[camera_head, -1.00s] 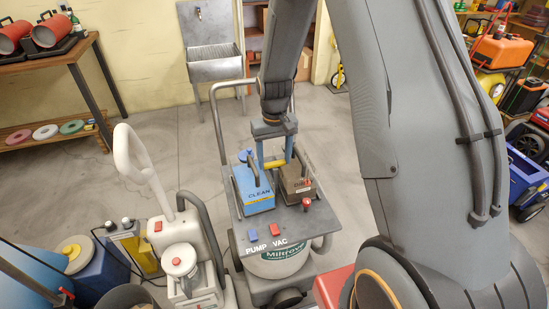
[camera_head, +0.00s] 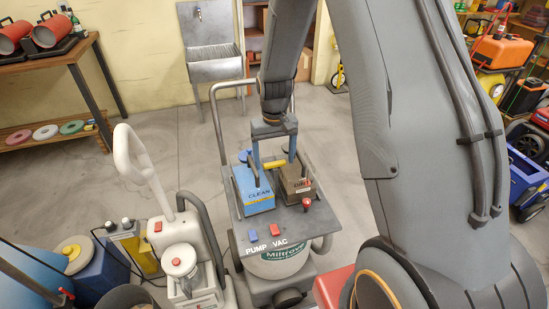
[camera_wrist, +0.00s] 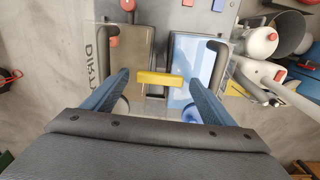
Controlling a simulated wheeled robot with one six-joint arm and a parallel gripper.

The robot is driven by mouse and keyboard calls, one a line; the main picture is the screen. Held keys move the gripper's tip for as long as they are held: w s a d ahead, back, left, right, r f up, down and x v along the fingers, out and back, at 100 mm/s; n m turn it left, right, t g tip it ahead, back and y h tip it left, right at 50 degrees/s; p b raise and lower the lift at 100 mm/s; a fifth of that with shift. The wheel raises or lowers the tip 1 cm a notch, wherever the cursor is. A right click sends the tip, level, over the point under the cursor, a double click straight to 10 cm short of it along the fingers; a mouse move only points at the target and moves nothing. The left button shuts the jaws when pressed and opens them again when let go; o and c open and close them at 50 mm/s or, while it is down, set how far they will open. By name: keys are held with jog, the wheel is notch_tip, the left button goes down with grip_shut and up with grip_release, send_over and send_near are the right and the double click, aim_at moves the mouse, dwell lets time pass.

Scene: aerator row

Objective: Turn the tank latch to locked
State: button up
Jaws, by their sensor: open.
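The tank latch is a yellow bar (camera_head: 273,164) between the blue CLEAN tank (camera_head: 254,192) and the brown DIRTY tank (camera_head: 299,186). In the wrist view the yellow bar (camera_wrist: 160,79) lies crosswise over the gap, its ends reaching towards both tanks. My gripper (camera_head: 274,161) is above the cart with one blue finger on each side of the bar. In the wrist view my gripper (camera_wrist: 160,76) is open, with space between each fingertip and the bar's ends. The latch's mount under the bar is partly hidden.
Each tank has a dark upright handle near the fingers. The cart's top (camera_head: 284,228) carries blue and red switches and a red knob (camera_head: 306,203). A white upright machine (camera_head: 180,265) stands close at left. Bare floor lies behind, before a metal sink (camera_head: 214,68).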

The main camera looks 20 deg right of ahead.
aim_at(274, 162)
jog(key=shift+r+b, duration=1.05)
jog(key=shift+r, duration=2.85)
jog(key=s+r+t, duration=0.1)
jog(key=s+r, duration=0.1)
jog(key=s, duration=1.6)
jog(key=shift+s+r+b, duration=0.2)
jog(key=shift+r+b, duration=0.1)
